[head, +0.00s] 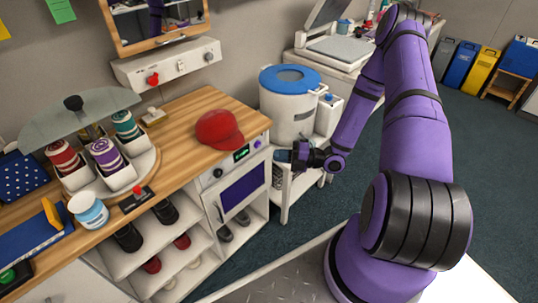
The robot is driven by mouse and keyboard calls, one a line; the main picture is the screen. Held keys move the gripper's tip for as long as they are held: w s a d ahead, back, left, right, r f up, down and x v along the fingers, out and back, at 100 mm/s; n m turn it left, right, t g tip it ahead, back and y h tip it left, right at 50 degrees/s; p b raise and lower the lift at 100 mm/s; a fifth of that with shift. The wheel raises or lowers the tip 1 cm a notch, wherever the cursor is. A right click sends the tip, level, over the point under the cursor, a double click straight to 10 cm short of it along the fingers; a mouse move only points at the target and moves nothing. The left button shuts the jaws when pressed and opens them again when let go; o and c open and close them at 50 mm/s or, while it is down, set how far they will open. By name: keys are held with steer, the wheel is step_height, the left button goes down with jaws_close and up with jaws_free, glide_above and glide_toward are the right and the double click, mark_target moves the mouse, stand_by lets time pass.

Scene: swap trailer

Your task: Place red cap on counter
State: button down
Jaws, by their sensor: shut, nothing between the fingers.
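The red cap (219,129) lies on the wooden counter (184,104), near its right end, with its brim toward the right. My gripper (278,156) is at the end of my purple arm, to the right of the counter and lower than its top. It is apart from the cap. The fingers are small and dark in this view, and they look shut with nothing in them.
A carousel (110,160) with rolled items, a white tub (88,210) and a blue tray (30,240) stand on the counter's left. A blue-lidded bin (290,105) stands behind my gripper. Shelves (160,240) with shoes are below. Bare wood lies around the cap.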

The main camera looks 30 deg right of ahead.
mark_target(243, 141)
steer(key=w+a, duration=0.7)
steer(key=w, duration=0.1)
steer(key=shift+w, duration=0.25)
steer(key=w, duration=0.4)
steer(key=shift+a, duration=0.3)
steer(key=shift+s, duration=0.1)
